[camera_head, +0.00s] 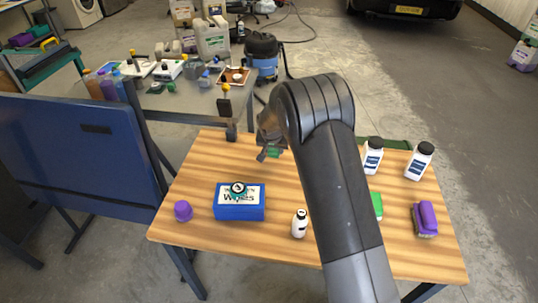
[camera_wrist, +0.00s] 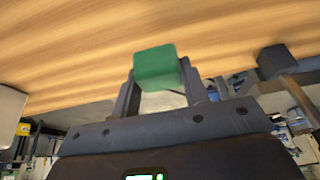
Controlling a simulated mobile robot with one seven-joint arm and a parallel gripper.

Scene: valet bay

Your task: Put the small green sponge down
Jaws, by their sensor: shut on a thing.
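The small green sponge (camera_wrist: 156,67) is between the fingertips of my gripper (camera_wrist: 160,85) in the wrist view. My gripper is shut on it. In the head view, my gripper (camera_head: 268,153) is over the back middle part of the wooden table (camera_head: 200,165), and the sponge (camera_head: 272,152) shows as a small dark green patch at its tips. The wooden surface shows behind the sponge in the wrist view. I cannot tell whether the sponge touches the table. My arm hides part of the table's middle and right.
A blue wipes box (camera_head: 240,212), a purple knob-like item (camera_head: 183,211) and a small white bottle (camera_head: 300,223) stand towards the front left. Two white bottles (camera_head: 373,156) (camera_head: 419,161), a green item (camera_head: 377,205) and a purple brush (camera_head: 425,219) are right. The back left is clear.

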